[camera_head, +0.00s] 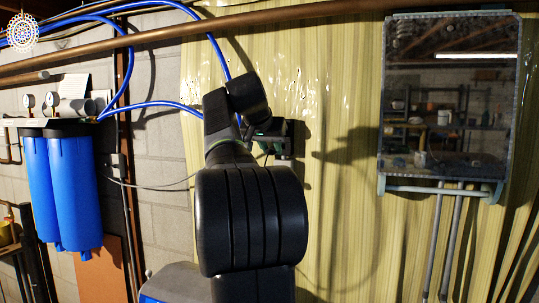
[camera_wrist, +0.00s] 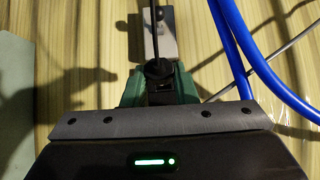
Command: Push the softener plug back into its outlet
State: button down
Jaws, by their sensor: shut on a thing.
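My gripper (camera_wrist: 158,88), with green fingers, is shut on the black softener plug (camera_wrist: 158,70) in the wrist view. A thin dark cord (camera_wrist: 156,42) runs up from the plug. A grey outlet plate (camera_wrist: 166,46) is on the wall just beyond the plug, with a dark part on its upper half. The cord crosses in front of the plate. I cannot tell whether the plug touches the outlet. In the head view my gripper (camera_head: 273,137) is at the wall, mostly behind my arm, and the plug is not clear there.
Blue hoses (camera_wrist: 238,45) and a grey cable pass right of the gripper in the wrist view. In the head view, blue filter housings (camera_head: 75,190) hang at left. A glass-fronted panel (camera_head: 450,95) with conduits below is at right.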

jog(key=shift+r+p, duration=0.1)
jog(key=shift+p, duration=0.25)
jog(key=shift+w+d+r+p, duration=0.1)
jog(key=shift+w+d+p, duration=0.05)
jog(key=shift+w+p, duration=0.4)
jog(key=shift+w+d+f, duration=0.1)
jog(key=shift+w+d, duration=0.05)
jog(key=shift+w, duration=0.3)
jog(key=shift+w+d+f, duration=0.1)
jog(key=shift+w, duration=0.3)
jog(key=shift+w+d, duration=0.25)
jog(key=shift+w, duration=0.45)
jog(key=shift+w, duration=0.2)
jog(key=shift+w+d, duration=0.3)
jog(key=shift+w, duration=0.45)
jog(key=shift+w, duration=0.2)
